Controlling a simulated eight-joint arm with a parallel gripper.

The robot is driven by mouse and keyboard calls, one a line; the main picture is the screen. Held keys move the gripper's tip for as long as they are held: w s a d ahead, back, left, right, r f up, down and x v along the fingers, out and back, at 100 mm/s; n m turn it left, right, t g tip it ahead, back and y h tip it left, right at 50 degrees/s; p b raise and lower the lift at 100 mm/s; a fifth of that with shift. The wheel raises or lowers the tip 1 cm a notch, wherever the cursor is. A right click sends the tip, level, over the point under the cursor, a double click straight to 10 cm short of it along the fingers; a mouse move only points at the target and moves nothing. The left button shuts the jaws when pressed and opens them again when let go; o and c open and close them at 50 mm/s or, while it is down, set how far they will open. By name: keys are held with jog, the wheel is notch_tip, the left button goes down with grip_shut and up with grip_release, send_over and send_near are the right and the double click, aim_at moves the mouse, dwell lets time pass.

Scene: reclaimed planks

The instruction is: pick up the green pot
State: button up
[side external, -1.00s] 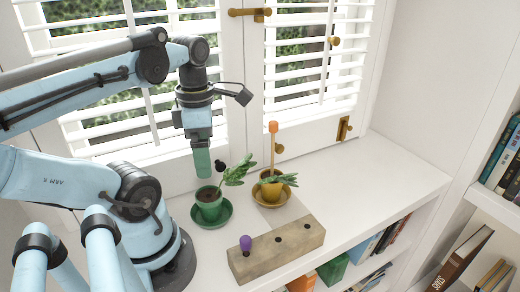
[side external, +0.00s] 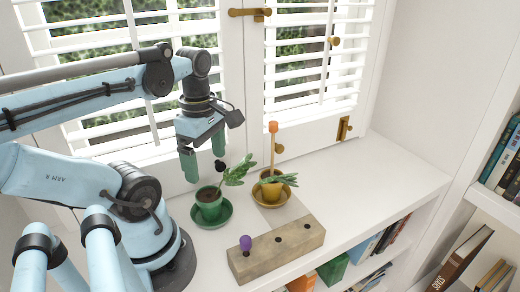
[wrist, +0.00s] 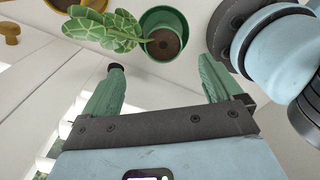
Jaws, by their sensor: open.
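The green pot (side external: 208,207) stands upright on a green saucer (side external: 223,217) on the white shelf, with dark soil and a leafy plant leaning right. It also shows at the top of the wrist view (wrist: 165,20).
A yellow pot (side external: 271,190) with a plant and an orange-topped stake (side external: 273,145) stands close on the right. A wooden block (side external: 275,252) with holes and a purple knob (side external: 246,243) lies in front. Window shutters stand behind. The shelf's right part is clear.

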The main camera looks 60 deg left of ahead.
send_over(209, 197)
jog(key=f, duration=0.5)
jog(key=shift+w+d, duration=0.15)
jog(key=shift+d, duration=0.1)
jog(key=shift+s+d+f, duration=0.1)
jog(key=shift+s+f, duration=0.05)
jog(key=shift+f, duration=1.3)
jog(key=shift+s+f, duration=0.1)
jog(key=shift+f, duration=1.3)
jog(key=c, duration=1.3)
